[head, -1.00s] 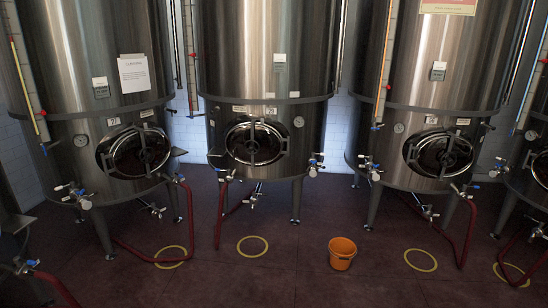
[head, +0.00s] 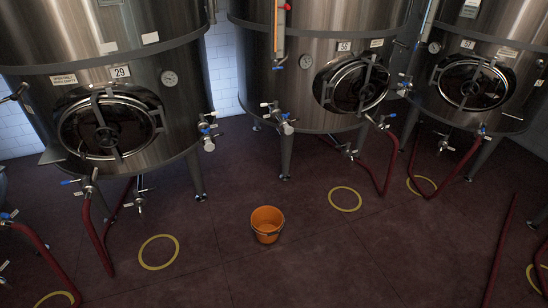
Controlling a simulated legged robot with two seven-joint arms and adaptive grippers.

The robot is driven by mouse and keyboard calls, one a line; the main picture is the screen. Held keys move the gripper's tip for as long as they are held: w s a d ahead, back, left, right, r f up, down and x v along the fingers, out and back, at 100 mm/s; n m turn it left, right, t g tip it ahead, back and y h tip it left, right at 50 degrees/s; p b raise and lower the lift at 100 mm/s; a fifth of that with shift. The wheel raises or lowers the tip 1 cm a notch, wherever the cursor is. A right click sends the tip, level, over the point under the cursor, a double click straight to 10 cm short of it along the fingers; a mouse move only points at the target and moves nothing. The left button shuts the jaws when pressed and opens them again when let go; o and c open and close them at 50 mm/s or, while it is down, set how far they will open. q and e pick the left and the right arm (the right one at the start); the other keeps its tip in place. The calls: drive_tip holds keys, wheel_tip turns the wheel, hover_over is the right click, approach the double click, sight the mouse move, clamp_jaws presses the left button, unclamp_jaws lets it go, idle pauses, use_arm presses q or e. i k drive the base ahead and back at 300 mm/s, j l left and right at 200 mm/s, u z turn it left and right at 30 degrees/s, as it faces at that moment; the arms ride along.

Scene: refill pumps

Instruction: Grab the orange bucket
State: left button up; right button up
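The orange bucket (head: 267,225) stands upright on the dark reddish floor, near the middle of the head view. Its open top faces up and a thin dark handle hangs along its side. It looks empty from here. Neither of my grippers shows in the head view.
Large steel tanks (head: 110,60) stand behind the bucket, with valves, legs and red hoses (head: 95,230) reaching the floor. Yellow rings (head: 158,252) mark the floor on both sides of the bucket. The floor in front of the bucket is clear; a red hose (head: 498,255) lies at right.

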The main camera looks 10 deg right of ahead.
sight(265, 220)
drive_tip(key=i+l+z, duration=0.15)
drive_tip(key=i+z, duration=0.75)
drive_tip(key=i+j+z, duration=0.15)
drive_tip(key=i+z, duration=0.25)
drive_tip(key=i+l+z, duration=0.1)
drive_tip(key=i, duration=0.85)
